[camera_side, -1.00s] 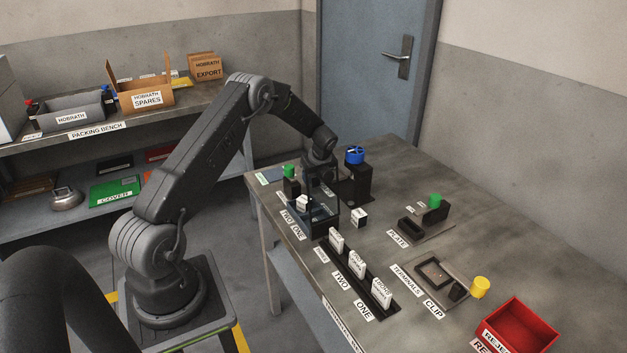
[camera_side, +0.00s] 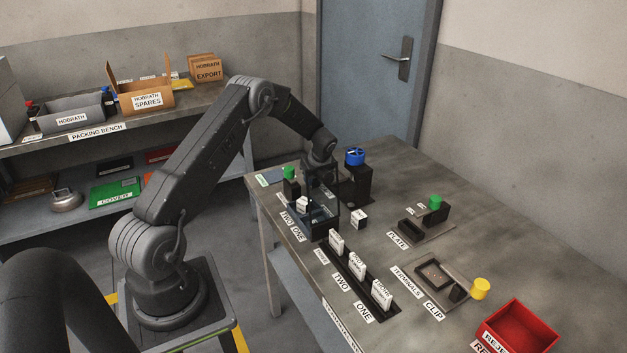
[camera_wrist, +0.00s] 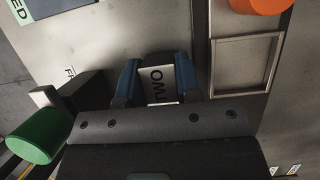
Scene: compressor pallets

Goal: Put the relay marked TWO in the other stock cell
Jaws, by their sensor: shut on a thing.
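In the wrist view, the relay marked TWO (camera_wrist: 160,80) is a pale block with black lettering, held between the blue-sided fingers of my gripper (camera_wrist: 158,88). The held relay cannot be made out there. A small white block (camera_side: 302,203) shows at that station, and another white block (camera_side: 359,218) stands to its right. I cannot tell which stock cell is empty.
A green knob (camera_side: 290,172) and a blue-topped black post (camera_side: 357,180) stand close to my gripper. A black rack with several white cards (camera_side: 357,264) is in front. The plate fixture (camera_side: 411,230), clip fixture (camera_side: 434,272) and red reject bin (camera_side: 517,330) are further right.

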